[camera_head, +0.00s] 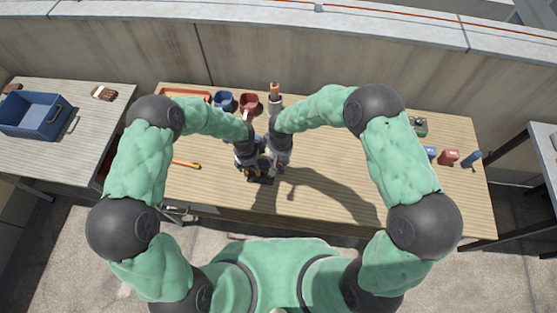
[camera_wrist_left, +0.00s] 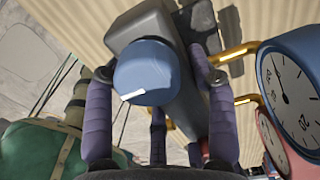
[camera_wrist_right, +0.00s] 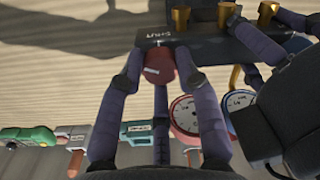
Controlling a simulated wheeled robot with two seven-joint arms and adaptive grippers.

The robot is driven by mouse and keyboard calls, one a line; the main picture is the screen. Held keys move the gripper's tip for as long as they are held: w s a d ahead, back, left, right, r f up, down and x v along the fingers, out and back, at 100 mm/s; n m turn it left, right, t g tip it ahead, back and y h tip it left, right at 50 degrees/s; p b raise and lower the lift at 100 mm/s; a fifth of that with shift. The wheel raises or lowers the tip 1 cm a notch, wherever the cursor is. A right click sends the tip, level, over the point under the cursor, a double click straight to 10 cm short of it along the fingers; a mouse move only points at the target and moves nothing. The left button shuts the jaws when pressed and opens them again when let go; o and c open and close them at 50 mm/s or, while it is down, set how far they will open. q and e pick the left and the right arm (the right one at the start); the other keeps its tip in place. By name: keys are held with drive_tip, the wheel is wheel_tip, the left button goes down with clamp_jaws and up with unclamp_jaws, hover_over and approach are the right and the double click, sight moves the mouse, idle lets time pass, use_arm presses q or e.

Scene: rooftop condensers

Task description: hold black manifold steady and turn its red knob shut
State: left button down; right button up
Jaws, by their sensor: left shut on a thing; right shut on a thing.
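The black manifold (camera_head: 262,181) stands near the front edge of the workbench, mostly hidden by my grippers. My left gripper (camera_wrist_left: 155,62) is shut on the manifold body (camera_wrist_left: 190,105), with a blue knob (camera_wrist_left: 147,72) bearing a white mark between its fingers. A blue gauge (camera_wrist_left: 293,90) and a red gauge (camera_wrist_left: 272,140) sit beside it. My right gripper (camera_wrist_right: 160,58) is shut on the red knob (camera_wrist_right: 158,66), which has a pale mark. White lettering, seemingly SHUT, shows on the manifold above this knob. Both grippers (camera_head: 248,160) and (camera_head: 278,163) are close together.
A blue mug (camera_head: 223,102), a red mug (camera_head: 250,103) and an orange tray (camera_head: 186,95) stand at the back. A yellow-orange tool (camera_head: 187,164) lies left. Small coloured items, including a red one (camera_head: 449,157), stand right. A blue bin (camera_head: 35,115) is on the left table.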

sight(280, 163)
drive_tip(key=m, duration=0.5)
drive_tip(key=shift+m, duration=0.3)
drive_tip(key=shift+m+t, duration=0.3)
drive_tip(key=shift+m, duration=1.9)
drive_tip(key=o, duration=1.2)
drive_tip(key=shift+c, duration=0.2)
drive_tip(key=shift+r, duration=0.1)
wheel_tip(280, 163, up, 12)
drive_tip(key=shift+s+d, duration=0.2)
